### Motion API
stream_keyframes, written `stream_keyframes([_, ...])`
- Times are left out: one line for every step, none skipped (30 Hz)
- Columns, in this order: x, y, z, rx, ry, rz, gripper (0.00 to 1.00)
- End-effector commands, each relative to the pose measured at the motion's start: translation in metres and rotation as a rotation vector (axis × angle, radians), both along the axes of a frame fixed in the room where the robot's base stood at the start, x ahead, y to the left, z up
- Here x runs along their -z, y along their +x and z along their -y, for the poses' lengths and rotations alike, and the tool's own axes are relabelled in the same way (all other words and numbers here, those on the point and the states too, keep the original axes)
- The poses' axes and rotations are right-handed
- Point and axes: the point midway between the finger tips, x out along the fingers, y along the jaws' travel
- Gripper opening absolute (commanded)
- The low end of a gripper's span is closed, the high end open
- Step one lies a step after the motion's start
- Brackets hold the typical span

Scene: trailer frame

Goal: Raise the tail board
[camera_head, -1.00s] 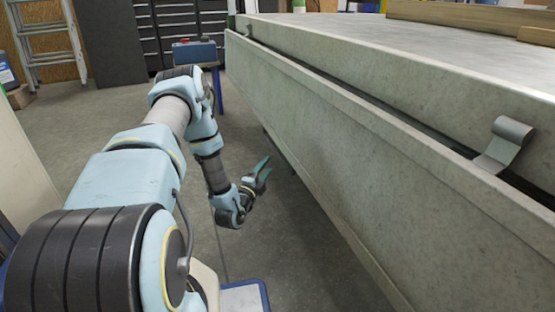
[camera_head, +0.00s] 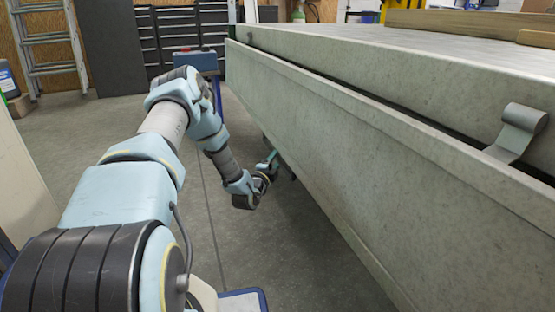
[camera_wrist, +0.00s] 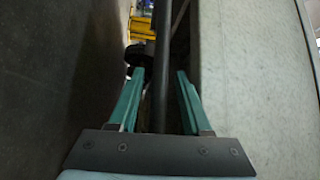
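The tail board (camera_head: 330,150) is a long pale grey panel standing along the side of the trailer bed (camera_head: 400,65). A dark narrow gap runs between its upper edge and the bed. My gripper (camera_head: 271,158) is low beside the board's far lower edge, its fingertips partly hidden there. In the wrist view the teal fingers (camera_wrist: 160,95) are apart, with a dark bar running between or beyond them; whether they touch it I cannot tell. The board's pale face (camera_wrist: 255,80) fills the right, close beside the right finger.
A blue toolbox (camera_head: 195,60), dark drawer cabinets (camera_head: 180,35) and a ladder (camera_head: 48,45) stand at the back. The floor (camera_head: 90,125) left of the board is open.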

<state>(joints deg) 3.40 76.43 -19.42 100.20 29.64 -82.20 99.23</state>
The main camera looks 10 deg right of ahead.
Motion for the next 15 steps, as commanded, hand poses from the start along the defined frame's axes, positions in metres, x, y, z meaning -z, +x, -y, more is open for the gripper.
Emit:
stream_keyframes([0.0001,-0.0002,-0.0001,0.0,0.0,0.0,0.42])
stream_keyframes([0.0001,-0.0002,-0.0001,0.0,0.0,0.0,0.38])
stream_keyframes([0.0002,-0.0002,-0.0001,0.0,0.0,0.0,0.34])
stream_keyframes([0.0002,-0.0002,-0.0001,0.0,0.0,0.0,0.3])
stream_keyframes([0.0002,-0.0002,0.0,0.0,0.0,0.0,0.27])
stream_keyframes([0.0002,-0.0003,-0.0001,0.0,0.0,0.0,0.22])
stream_keyframes([0.0003,-0.0003,-0.0001,0.0,0.0,0.0,0.19])
stream_keyframes([0.0003,-0.0002,-0.0001,0.0,0.0,0.0,0.16])
stream_keyframes([0.0002,-0.0002,-0.0002,0.0,0.0,0.0,0.11])
stream_keyframes([0.0003,-0.0003,-0.0001,0.0,0.0,0.0,0.08])
stream_keyframes([0.0003,-0.0003,-0.0001,0.0,0.0,0.0,0.04])
stream_keyframes([0.0003,-0.0003,-0.0001,0.0,0.0,0.0,0.0])
stream_keyframes([0.0003,-0.0003,-0.0001,0.0,0.0,0.0,0.0])
stream_keyframes([0.0003,-0.0004,-0.0001,0.0,0.0,0.0,0.0])
stream_keyframes([0.0004,-0.0004,-0.0001,0.0,0.0,0.0,0.0])
